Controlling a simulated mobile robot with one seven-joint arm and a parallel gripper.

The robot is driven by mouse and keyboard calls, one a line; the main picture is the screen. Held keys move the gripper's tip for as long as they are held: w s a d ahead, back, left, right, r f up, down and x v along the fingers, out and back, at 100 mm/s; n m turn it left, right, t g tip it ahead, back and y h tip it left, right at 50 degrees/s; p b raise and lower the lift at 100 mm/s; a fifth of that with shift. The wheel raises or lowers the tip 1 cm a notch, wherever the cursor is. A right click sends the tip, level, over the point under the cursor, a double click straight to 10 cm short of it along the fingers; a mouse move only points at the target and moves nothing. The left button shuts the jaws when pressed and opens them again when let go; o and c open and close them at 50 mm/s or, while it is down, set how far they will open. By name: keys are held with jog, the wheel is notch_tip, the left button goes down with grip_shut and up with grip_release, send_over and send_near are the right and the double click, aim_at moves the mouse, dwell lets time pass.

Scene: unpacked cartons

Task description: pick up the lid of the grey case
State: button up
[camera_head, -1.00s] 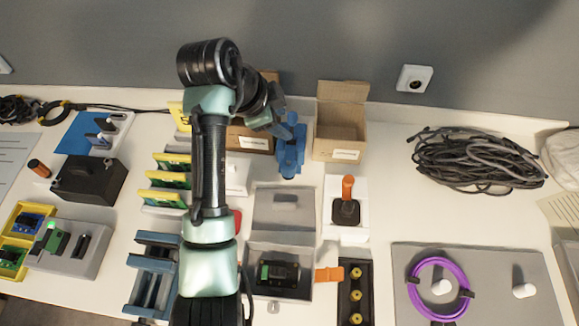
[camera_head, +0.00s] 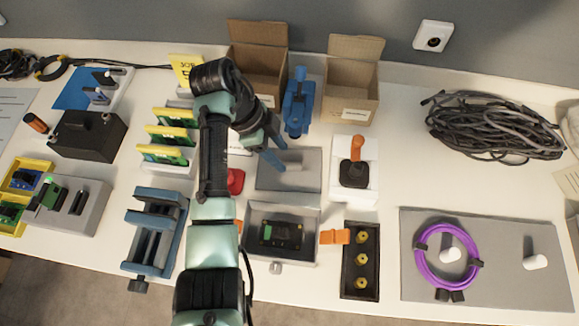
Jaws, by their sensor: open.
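The grey case (camera_head: 309,250) stands open in the middle of the table with a dark and green device inside. Its flat grey lid (camera_head: 300,183) lies just behind it, with a small raised grip on top. My gripper (camera_head: 281,153) is open above the back left part of the lid, close to the raised grip. I cannot tell whether the fingers touch the lid. My arm hides part of the table left of the case.
A blue tool (camera_head: 299,108) and two open cartons (camera_head: 351,98) stand behind the lid. A joystick (camera_head: 353,174) on a white base is to its right. A blue-grey vise (camera_head: 155,238) and upright green boards (camera_head: 166,155) are on the left.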

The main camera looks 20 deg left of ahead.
aim_at(288, 163)
jog(key=shift+x, duration=1.95)
jog(key=shift+d+r, duration=0.1)
grip_shut()
